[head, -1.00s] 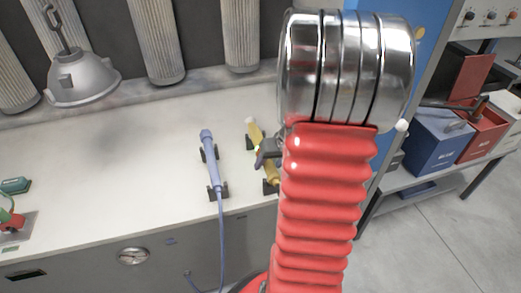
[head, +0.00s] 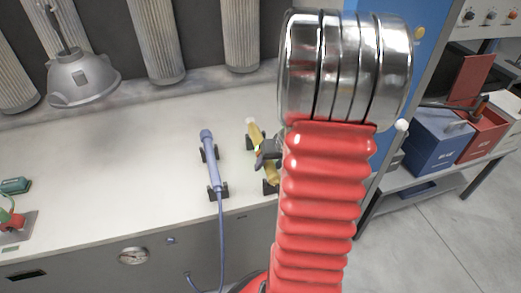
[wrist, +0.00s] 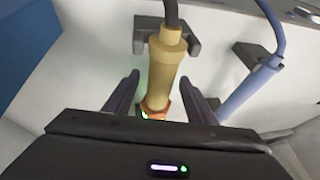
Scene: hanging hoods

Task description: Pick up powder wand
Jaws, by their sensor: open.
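Two wands rest in dark cradles on the white bench, one yellow and one blue-violet; the frames do not show which is the powder wand. The yellow wand (head: 256,138) lies at the right of the bench, partly hidden by my arm. It also shows in the wrist view (wrist: 162,75), with a dark hose at its top end. The blue-violet wand (head: 211,158) lies to its left, with a blue hose running down over the bench front. My gripper (wrist: 157,86) is open, with one finger on each side of the yellow wand.
The white bench (head: 110,160) is largely clear left of the wands. A grey hood (head: 82,78) hangs at the back left, and ribbed columns line the back. A blue bin (head: 437,138) and a red bin (head: 482,138) stand on a shelf at the right.

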